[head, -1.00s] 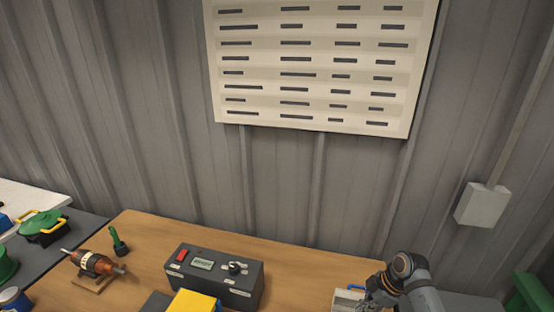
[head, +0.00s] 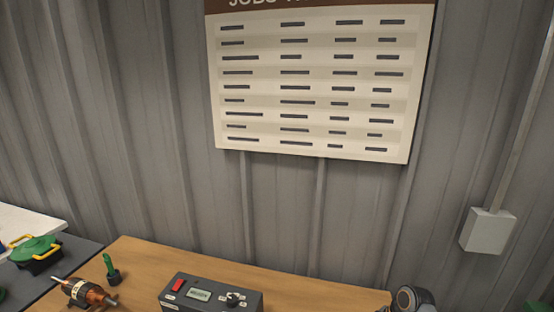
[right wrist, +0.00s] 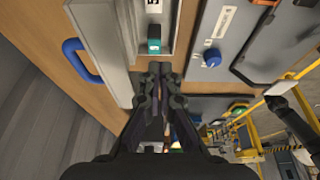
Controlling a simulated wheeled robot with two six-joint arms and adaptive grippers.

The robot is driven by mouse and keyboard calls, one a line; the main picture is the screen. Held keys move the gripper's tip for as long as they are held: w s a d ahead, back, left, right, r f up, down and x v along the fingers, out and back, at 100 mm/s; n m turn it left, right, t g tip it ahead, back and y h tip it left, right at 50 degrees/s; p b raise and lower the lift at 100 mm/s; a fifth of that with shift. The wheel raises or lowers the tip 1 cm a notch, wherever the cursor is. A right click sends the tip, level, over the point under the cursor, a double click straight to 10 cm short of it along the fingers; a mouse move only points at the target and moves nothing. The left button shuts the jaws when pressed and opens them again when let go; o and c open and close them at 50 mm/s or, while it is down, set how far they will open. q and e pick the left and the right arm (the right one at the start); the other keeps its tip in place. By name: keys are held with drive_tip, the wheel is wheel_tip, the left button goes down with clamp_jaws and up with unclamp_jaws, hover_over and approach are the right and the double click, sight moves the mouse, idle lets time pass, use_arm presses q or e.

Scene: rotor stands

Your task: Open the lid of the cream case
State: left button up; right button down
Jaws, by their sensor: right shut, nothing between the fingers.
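The pale cream-grey case (right wrist: 104,45) is in the right wrist view, left of centre, with a blue handle (right wrist: 72,60) on its left side. A light recessed strip with a dark label and a teal block (right wrist: 154,46) lies just right of its pale wall. I cannot tell how its lid stands. My right gripper (right wrist: 154,72) is shut and empty, its tips close to the case's near edge beside the teal block; touching or apart is unclear. In the head view only my right arm's joint shows at the bottom right. My left gripper is out of view.
A dark grey instrument box (head: 210,296) stands on the wooden bench (head: 140,256). A copper-wound rotor (head: 88,293) and a green-handled tool (head: 111,270) are left of it. In the wrist view a grey panel with a blue knob (right wrist: 212,57) is right of the gripper.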

drive_tip(key=shift+w, duration=0.15)
idle(0.5)
drive_tip(key=s+r+p, duration=0.1)
drive_tip(key=p, duration=0.1)
drive_tip(key=s+r+p, duration=0.1)
drive_tip(key=p, duration=0.2)
drive_tip(key=shift+s+a+r, duration=0.35)
drive_tip(key=shift+s+r, duration=0.05)
idle(0.5)
